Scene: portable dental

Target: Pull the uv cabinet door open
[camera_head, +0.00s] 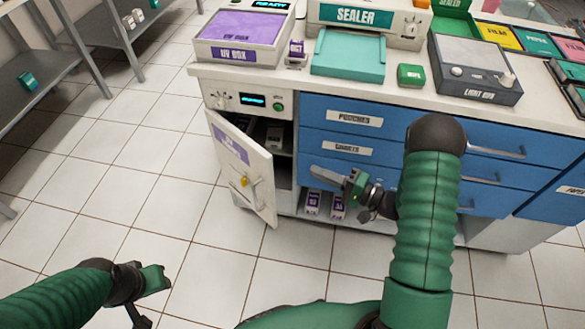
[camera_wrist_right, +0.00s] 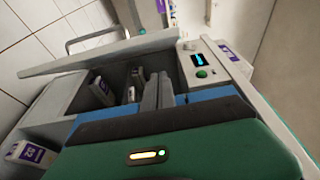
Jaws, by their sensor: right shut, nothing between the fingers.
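The door also shows edge-on in the right wrist view (camera_wrist_right: 95,56). My right gripper (camera_head: 318,172) is shut and empty, to the right of the door and apart from it, in front of the blue drawers. Its fingers (camera_wrist_right: 158,92) point toward the cabinet opening in the wrist view. My left gripper (camera_head: 160,280) is low at the left over the floor, its jaws unclear.
The counter (camera_head: 290,76) holds a purple UV box (camera_head: 242,28), a sealer and a light box. Blue drawers (camera_head: 350,117) with handles stand right of the cabinet. Small purple-labelled boxes (camera_head: 337,206) sit on a low shelf. The tiled floor left of the door is clear.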

